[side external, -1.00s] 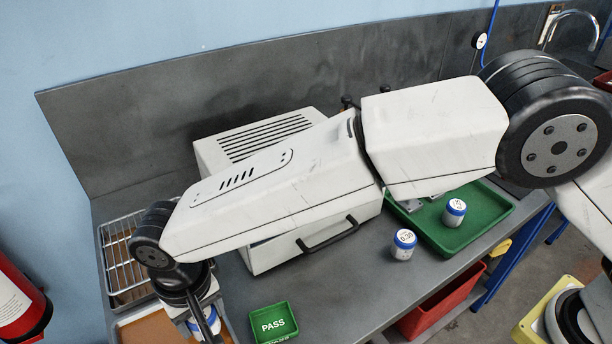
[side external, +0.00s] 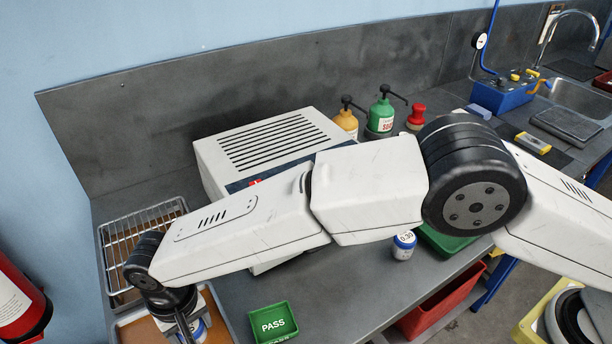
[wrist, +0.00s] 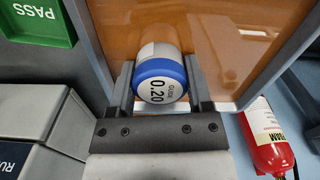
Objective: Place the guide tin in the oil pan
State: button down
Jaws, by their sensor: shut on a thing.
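The guide tin (wrist: 162,80), a white tin with a blue-rimmed lid marked GUIDE 0.20, sits between the fingers of my gripper (wrist: 159,76) in the wrist view. My gripper is shut on it. The oil pan (wrist: 222,45), with an orange-brown floor and pale rim, lies behind the tin in that view. In the side view the tin (side external: 201,330) is partly hidden by my gripper at the bottom left, over the pan (side external: 135,334). I cannot tell whether the tin touches the pan floor.
A wire rack (side external: 140,245) stands behind the pan. A green PASS tray (side external: 273,322) is to its right. A white vented box (side external: 270,145) stands mid-bench. Another blue-lidded tin (side external: 404,246) stands near a green tray (side external: 447,240). A red extinguisher (side external: 18,300) is at left.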

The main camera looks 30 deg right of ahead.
jog(key=shift+f, duration=0.55)
jog(key=shift+f, duration=0.2)
grip_release()
jog(key=shift+r, duration=0.2)
notch_tip(320, 180, up, 12)
dwell(0.4)
dwell(0.4)
